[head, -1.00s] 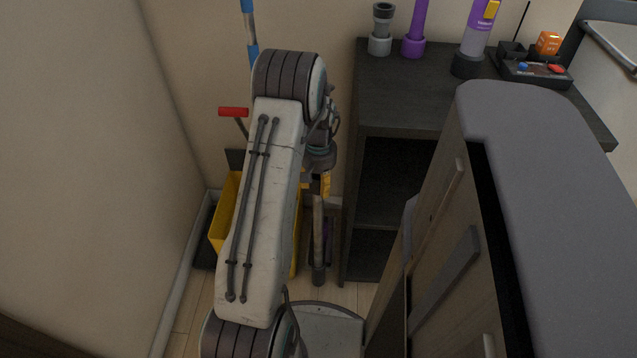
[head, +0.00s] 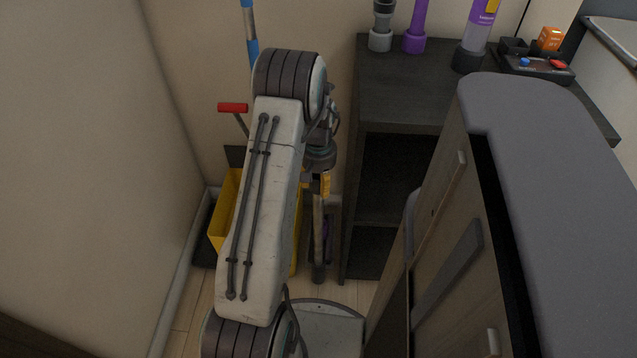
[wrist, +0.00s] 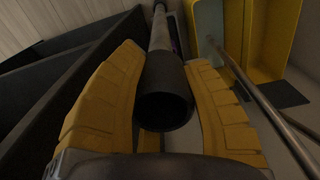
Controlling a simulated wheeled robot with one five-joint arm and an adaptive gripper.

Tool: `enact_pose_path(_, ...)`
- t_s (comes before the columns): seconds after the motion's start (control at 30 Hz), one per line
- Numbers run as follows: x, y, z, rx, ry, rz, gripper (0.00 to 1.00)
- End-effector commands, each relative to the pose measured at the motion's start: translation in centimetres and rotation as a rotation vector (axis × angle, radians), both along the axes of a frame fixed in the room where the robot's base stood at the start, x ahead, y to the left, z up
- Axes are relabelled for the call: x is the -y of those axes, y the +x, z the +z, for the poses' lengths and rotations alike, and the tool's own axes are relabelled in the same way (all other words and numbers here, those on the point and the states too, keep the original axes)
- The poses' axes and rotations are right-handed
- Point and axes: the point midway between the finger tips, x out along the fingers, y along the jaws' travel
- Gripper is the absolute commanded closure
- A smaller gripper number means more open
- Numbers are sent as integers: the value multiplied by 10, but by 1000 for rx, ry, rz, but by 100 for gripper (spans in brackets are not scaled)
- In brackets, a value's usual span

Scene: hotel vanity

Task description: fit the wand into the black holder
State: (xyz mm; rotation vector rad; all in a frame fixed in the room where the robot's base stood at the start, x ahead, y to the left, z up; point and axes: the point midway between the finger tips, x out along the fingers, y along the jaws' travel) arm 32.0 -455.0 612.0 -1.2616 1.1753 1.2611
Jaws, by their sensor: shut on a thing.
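The wand (head: 318,232) is a slim metallic tube with a dark lower end, hanging roughly upright beside the dark shelf unit, low near the floor. My gripper (head: 323,187) is shut on its upper part; the arm hides much of the grip. In the wrist view, my gripper's yellow fingers (wrist: 166,66) lie on both sides of the wand's dark, open collar (wrist: 165,98), and the tube runs away from the camera. A narrow frame with a purple part (head: 328,236) stands just behind the wand. I cannot tell for certain whether this is the black holder, or whether the wand touches it.
The dark shelf unit (head: 400,100) stands right of the wand, with several upright tools and a small button box (head: 537,67) on top. A yellow bucket (head: 222,215) stands to the left, near a red handle (head: 233,107). A grey-topped cabinet (head: 550,150) fills the right.

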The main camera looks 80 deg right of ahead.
Motion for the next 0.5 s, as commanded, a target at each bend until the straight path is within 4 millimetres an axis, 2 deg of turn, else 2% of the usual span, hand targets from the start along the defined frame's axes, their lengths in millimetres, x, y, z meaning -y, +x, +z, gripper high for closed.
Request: enact_pose_path(0.5,0,0,-4,0,-1,0,92)
